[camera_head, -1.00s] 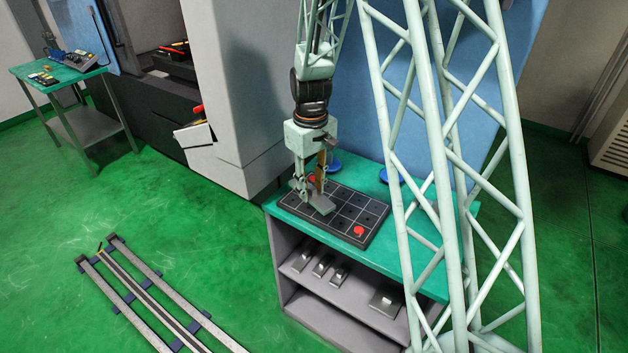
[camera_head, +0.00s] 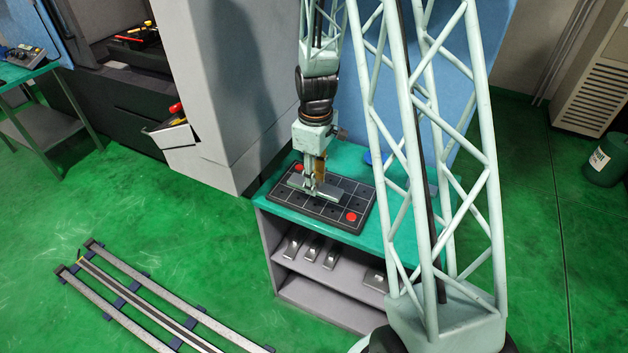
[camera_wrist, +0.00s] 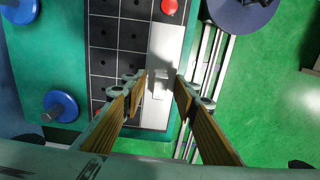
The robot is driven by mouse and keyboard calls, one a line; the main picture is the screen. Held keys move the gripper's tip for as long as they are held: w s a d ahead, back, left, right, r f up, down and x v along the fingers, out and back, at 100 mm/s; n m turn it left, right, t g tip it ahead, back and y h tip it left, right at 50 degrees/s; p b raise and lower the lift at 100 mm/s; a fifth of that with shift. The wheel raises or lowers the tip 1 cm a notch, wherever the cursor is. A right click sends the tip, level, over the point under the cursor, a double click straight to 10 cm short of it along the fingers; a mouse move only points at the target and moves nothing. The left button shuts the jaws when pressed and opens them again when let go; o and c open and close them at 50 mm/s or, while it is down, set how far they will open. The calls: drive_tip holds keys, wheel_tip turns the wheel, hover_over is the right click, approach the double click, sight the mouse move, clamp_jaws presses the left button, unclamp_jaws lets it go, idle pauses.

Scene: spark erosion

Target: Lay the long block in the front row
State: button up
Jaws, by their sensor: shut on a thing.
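The long block (camera_head: 332,195) is a flat grey metal bar, and it also shows bright in the wrist view (camera_wrist: 168,45). My gripper (camera_head: 313,190) is shut on the block's middle, and its fingers stand either side of it in the wrist view (camera_wrist: 161,82). The black gridded plate (camera_head: 357,197) lies on the green bench. In the wrist view the block lines up with the plate's outermost column, on the bench's front side, below a red disc (camera_wrist: 170,7). In the head view it looks slightly raised; contact is unclear.
Another red disc (camera_head: 298,168) sits on the plate's far left corner. Blue round items (camera_wrist: 60,106) stand on the bench behind the plate. Several metal blocks (camera_head: 312,248) lie on the shelf below. Floor rails (camera_head: 140,295) run at lower left.

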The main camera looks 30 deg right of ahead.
sight(315, 205)
drive_tip(key=shift+f, duration=0.25)
drive_tip(key=shift+f+b, duration=2.05)
drive_tip(key=shift+f, duration=1.5)
drive_tip(key=o, duration=1.2)
drive_tip(key=shift+c, duration=0.2)
drive_tip(key=shift+r+p, duration=2.55)
drive_tip(key=shift+r, duration=2.9)
